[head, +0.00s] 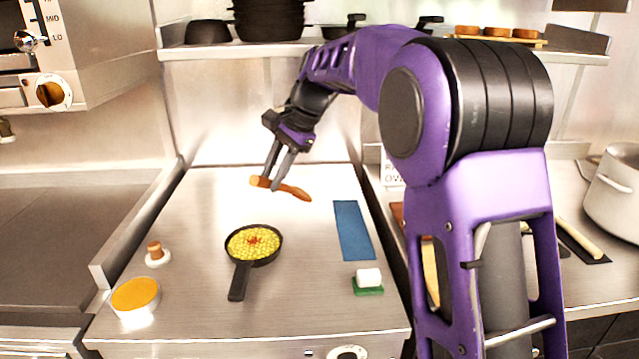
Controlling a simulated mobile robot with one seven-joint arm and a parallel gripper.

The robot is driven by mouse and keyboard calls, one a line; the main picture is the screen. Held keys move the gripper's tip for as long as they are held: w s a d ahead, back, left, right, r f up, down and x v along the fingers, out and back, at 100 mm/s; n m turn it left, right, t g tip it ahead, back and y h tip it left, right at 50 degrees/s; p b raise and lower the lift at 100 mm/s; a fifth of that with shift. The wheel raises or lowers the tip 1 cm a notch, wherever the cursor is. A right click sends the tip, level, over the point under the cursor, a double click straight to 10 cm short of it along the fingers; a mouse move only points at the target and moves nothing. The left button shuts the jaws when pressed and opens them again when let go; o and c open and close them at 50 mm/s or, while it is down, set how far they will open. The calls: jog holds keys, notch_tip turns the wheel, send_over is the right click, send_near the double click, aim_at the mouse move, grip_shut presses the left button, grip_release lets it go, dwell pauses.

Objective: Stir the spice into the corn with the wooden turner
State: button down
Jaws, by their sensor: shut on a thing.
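My gripper (271,184) is shut on the wooden turner (296,192), an orange-brown tool. The turner lies roughly level across the fingers, its broader part to the right, and appears raised above the steel counter behind the pan. The black pan (238,280) stands on the counter with its handle toward the front. Yellow corn (240,247) fills the pan. The reddish spice (255,241) sits in a small heap near the middle of the corn. The turner is apart from the corn.
A blue cloth (353,230) and a white block on a green base (368,278) lie right of the pan. An orange-topped round container (136,296) and a small wooden-knobbed white item (156,254) stand left. A large pot (615,196) stands far right. Counter around the pan is clear.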

jog(key=s+a+r+m+t+y+p, duration=0.2)
jog(key=s+a+r+m+t+y, duration=0.4)
jog(key=a+r, duration=0.55)
jog(key=shift+m+g, duration=0.3)
jog(key=shift+m, duration=0.5)
jog(key=f+b, duration=0.1)
jog(key=f, duration=0.1)
jog(key=f+b, duration=0.1)
jog(key=f, duration=0.1)
jog(key=f+b, duration=0.2)
jog(key=shift+s+a, duration=0.35)
jog(key=shift+a, duration=0.05)
